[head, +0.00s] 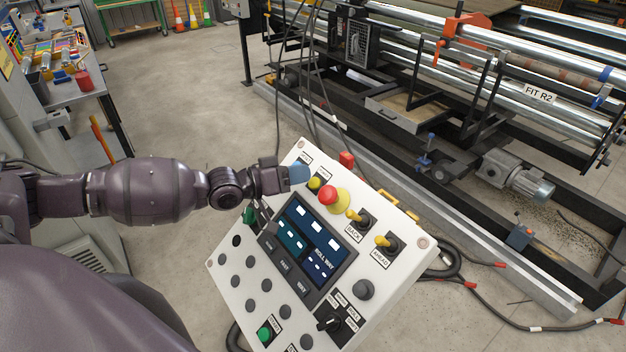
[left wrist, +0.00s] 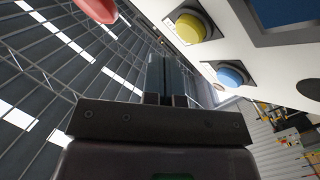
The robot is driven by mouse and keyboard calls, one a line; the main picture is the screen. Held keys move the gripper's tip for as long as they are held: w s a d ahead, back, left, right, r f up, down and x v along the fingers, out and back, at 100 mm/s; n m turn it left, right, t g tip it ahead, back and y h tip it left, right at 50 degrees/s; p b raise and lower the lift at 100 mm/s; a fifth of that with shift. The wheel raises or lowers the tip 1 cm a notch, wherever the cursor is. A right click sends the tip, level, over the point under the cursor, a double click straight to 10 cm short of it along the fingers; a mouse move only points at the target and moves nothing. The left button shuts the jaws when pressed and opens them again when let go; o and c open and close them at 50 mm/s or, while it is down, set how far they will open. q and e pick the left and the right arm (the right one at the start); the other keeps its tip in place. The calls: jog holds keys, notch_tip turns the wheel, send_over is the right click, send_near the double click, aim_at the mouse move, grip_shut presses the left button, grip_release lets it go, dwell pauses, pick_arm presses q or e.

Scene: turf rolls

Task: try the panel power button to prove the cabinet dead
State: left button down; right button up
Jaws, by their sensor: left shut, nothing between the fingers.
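The white control panel (head: 232,262) stands tilted in the middle of the head view. Its screen (head: 306,240) shows blue and white blocks. At its upper edge are a blue button (head: 299,174), a yellow button (head: 314,183) and a red mushroom button (head: 328,195). Small labels there are too small to read, so I cannot tell which button is power. My left gripper (head: 284,179) is shut and empty, right by the blue button. In the left wrist view, the fingers (left wrist: 166,78) appear beside the blue button (left wrist: 230,75); contact cannot be told. My right gripper is not in view.
Yellow-handled switches (head: 384,241) and a green button (head: 265,334) are also on the panel. Cables hang behind it. The roller machine (head: 460,120) fills the upper right. A workbench (head: 75,92) stands at the left, with open concrete floor between.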

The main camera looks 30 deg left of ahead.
pick_arm(q)
jog(key=s+r+p, duration=0.1)
jog(key=p, duration=0.1)
jog(key=s+a+r+p, duration=0.1)
jog(key=r, duration=0.1)
jog(key=shift+s+r+p, duration=0.1)
jog(key=shift+s+p, duration=0.15)
jog(key=shift+p, duration=0.1)
dwell(0.6)
